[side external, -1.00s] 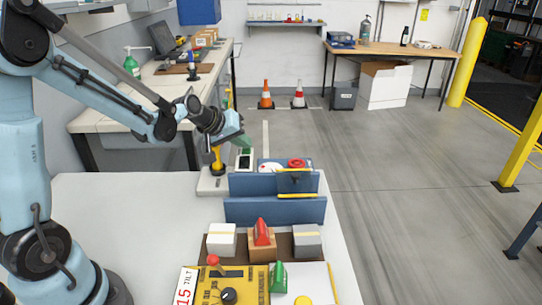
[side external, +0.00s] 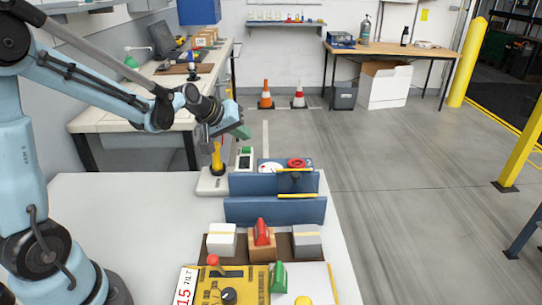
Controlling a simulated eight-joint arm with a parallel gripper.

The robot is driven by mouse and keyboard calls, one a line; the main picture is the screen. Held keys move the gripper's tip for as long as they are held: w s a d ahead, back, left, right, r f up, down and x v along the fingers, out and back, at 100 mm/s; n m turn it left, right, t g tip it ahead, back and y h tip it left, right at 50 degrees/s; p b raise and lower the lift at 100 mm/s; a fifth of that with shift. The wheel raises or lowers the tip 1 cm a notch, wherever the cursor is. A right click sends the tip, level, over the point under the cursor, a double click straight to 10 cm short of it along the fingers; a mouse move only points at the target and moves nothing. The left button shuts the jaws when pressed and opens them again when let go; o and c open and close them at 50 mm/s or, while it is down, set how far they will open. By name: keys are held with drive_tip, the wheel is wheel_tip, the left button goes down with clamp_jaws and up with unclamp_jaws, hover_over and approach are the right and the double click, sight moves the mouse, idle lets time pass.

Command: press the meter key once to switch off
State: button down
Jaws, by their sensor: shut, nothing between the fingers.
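A small upright device with a white face and dark frame (side external: 245,160), which looks like the meter, stands at the back of the white table, left of the blue panels. A small green part (side external: 246,149) shows at its top; it may be the key, but it is too small to be sure. My gripper (side external: 242,132) is shut and empty, with green fingertips. It hangs above the device, with a visible gap between its tips and the green part. I cannot read the device's display.
A yellow tool in a grey stand (side external: 216,165) is close left of the device. Blue panels (side external: 275,210) stand in front. Nearer are several blocks (side external: 221,238) and a yellow control box (side external: 228,283) with a red-topped lever. The table's left part (side external: 120,205) is clear.

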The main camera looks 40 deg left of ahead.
sight(243, 149)
drive_tip(key=shift+r, duration=2.15)
drive_tip(key=s+d+f+m+g, duration=0.1)
drive_tip(key=s+d+m, duration=0.3)
drive_tip(key=s, duration=0.5)
drive_tip(key=s+d+f+m+g, duration=0.1)
drive_tip(key=s+d+m, duration=0.3)
drive_tip(key=s, duration=0.5)
drive_tip(key=shift+s+d, duration=0.15)
drive_tip(key=shift+d, duration=1.2)
